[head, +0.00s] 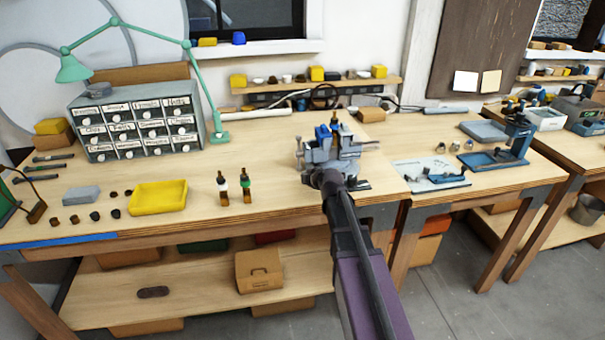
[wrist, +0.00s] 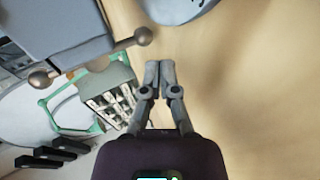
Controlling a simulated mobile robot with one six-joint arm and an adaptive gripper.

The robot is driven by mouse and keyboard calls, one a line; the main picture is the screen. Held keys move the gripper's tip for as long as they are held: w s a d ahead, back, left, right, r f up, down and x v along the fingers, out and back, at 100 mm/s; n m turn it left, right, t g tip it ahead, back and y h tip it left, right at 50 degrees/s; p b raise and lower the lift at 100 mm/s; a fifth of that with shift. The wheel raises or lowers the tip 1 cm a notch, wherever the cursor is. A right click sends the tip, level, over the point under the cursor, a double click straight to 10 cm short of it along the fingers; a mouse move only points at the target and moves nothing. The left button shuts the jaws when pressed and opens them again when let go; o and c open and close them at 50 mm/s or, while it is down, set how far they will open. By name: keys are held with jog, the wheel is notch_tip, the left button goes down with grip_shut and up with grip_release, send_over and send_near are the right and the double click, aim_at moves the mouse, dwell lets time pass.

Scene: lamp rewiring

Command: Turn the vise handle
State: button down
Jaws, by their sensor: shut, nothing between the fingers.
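The grey vise (head: 345,150) stands on the bench near its front right part, and its blocky grey body also shows at the upper left of the wrist view (wrist: 58,25). The vise handle (wrist: 142,36) is a bar with a round knob at each end, seen beside the vise body in the wrist view. My gripper (wrist: 160,68) is shut and empty, its fingertips together a little below and right of the nearer knob, apart from it in the picture. In the head view my arm reaches the front of the vise and hides part of it and the handle.
Two small bottles (head: 246,188) and a yellow tray (head: 158,197) stand left of the vise. The labelled drawer cabinet (head: 140,120) and green lamp (head: 75,68) are farther left. A blue fixture (head: 500,155) is on the right. The bench top behind the bottles is clear.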

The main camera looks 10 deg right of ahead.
jog(key=s, duration=0.3)
jog(key=s+d+r+p, duration=0.1)
jog(key=s, duration=0.2)
jog(key=s+r+p, duration=0.1)
jog(key=s, duration=0.2)
jog(key=shift+s+d+r, duration=0.1)
jog(key=shift+s+d, duration=0.25)
jog(key=shift+d, duration=0.05)
